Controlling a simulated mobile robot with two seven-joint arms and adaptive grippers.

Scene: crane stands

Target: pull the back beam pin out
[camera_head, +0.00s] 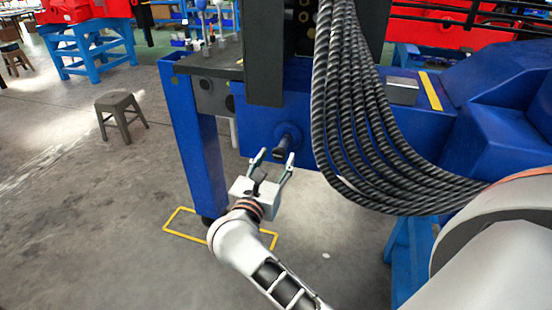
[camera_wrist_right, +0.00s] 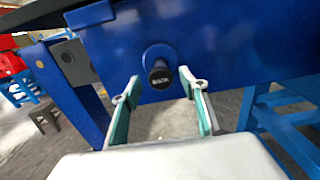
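A dark round beam pin (camera_head: 284,145) sticks out of a collar on the side of the blue beam (camera_head: 262,118). In the right wrist view the pin (camera_wrist_right: 160,76) shows its black end face with small pale lettering, seated in the blue beam (camera_wrist_right: 225,45). My right gripper (camera_head: 274,157) is open and empty, just in front of and below the pin. In the right wrist view its two green-sided fingers (camera_wrist_right: 160,82) stand apart, one to each side of the pin, with no clear contact. I cannot tell how deep the pin sits. My left gripper is not in view.
A bundle of thick dark ribbed hoses (camera_head: 350,110) hangs right of the pin. A blue leg (camera_head: 196,150) stands to the left, above a yellow floor marking (camera_head: 182,232). A small stool (camera_head: 120,110) is further left. The floor below the gripper is clear.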

